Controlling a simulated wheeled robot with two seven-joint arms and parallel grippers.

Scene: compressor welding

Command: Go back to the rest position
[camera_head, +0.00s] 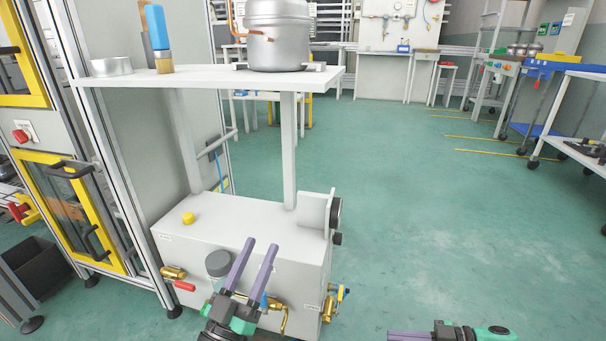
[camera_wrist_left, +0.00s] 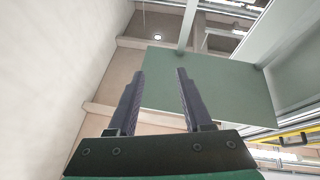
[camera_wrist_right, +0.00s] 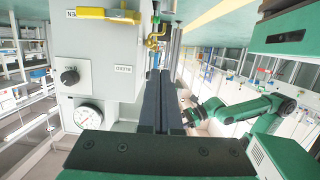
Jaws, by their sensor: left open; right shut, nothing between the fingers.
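My left gripper (camera_head: 260,244) is in front of the white machine base at the bottom of the head view. Its two purple fingers are apart and point up and away, with nothing between them. In the left wrist view its fingers (camera_wrist_left: 160,73) are also apart and empty. My right gripper (camera_head: 392,335) lies low at the bottom edge of the head view, right of the machine base, partly cut off. In the right wrist view its dark fingers (camera_wrist_right: 158,74) are pressed together with nothing held.
The white machine base (camera_head: 200,232) carries valves and a shelf (camera_head: 205,82). On the shelf are a silver tank (camera_head: 277,42), a blue-handled tool (camera_head: 157,28) and a metal ring (camera_head: 111,66). A framed cabinet (camera_head: 70,200) stands left. Green floor (camera_head: 430,220) is clear right.

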